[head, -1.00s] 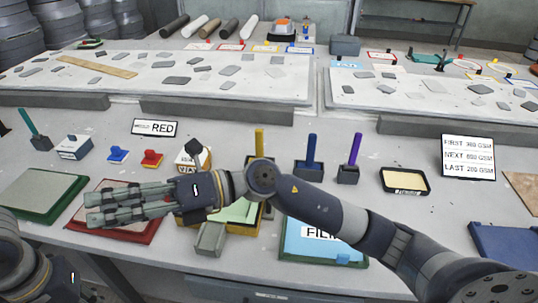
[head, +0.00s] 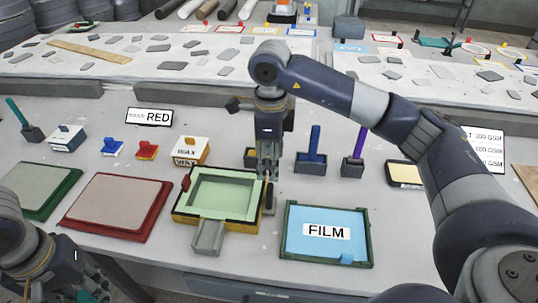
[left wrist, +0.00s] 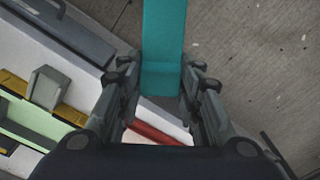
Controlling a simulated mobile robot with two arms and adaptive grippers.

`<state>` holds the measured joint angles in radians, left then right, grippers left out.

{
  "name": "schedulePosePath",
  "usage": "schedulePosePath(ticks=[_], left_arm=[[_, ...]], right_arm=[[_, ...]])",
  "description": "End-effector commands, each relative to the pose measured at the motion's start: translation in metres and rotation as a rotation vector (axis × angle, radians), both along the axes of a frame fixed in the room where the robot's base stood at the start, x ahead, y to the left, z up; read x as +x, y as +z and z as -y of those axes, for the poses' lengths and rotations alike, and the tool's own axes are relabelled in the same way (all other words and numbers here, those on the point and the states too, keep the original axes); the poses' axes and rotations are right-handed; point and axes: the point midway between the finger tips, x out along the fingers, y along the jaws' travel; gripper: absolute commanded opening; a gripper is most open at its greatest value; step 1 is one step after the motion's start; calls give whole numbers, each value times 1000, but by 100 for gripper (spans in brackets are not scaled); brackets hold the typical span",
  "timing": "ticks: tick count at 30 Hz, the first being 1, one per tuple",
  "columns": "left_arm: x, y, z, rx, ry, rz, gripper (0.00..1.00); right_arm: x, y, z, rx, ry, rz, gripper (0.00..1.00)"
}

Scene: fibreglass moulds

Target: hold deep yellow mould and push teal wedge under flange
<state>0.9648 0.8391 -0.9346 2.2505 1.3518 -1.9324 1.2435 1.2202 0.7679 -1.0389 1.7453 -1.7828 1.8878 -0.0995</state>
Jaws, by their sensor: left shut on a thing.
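The deep yellow mould (head: 240,225), a yellow frame with a pale green hollow, sits on the near table. A grey block (head: 208,238) juts from its front edge. A small red piece (head: 186,182) is at its left edge. My right gripper (head: 268,205) points down at the mould's right edge; whether its fingers are closed on the wall cannot be told. My left gripper (left wrist: 161,112) is shut on the teal wedge (left wrist: 163,45), off the table's front edge. In the left wrist view the mould (left wrist: 70,115) shows at lower left.
A red mould (head: 112,205) and a green mould (head: 40,190) lie to the left. A blue panel marked FILM (head: 325,250) lies to the right. Wax boxes and tool holders stand behind.

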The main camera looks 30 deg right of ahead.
Motion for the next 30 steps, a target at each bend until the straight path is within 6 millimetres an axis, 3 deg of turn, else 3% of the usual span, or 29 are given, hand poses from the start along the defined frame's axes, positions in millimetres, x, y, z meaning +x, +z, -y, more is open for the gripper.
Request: schedulePosePath(ticks=[12,18,30], left_arm=[[0,13,0,0,0,0,9],[0,17,0,0,0,0,9],[0,18,0,0,0,0,9]], right_arm=[[-2,-74,-1,2,1,-7,57],[-1,-102,-1,3,0,-4,57],[-1,-114,-1,4,2,-1,57]])
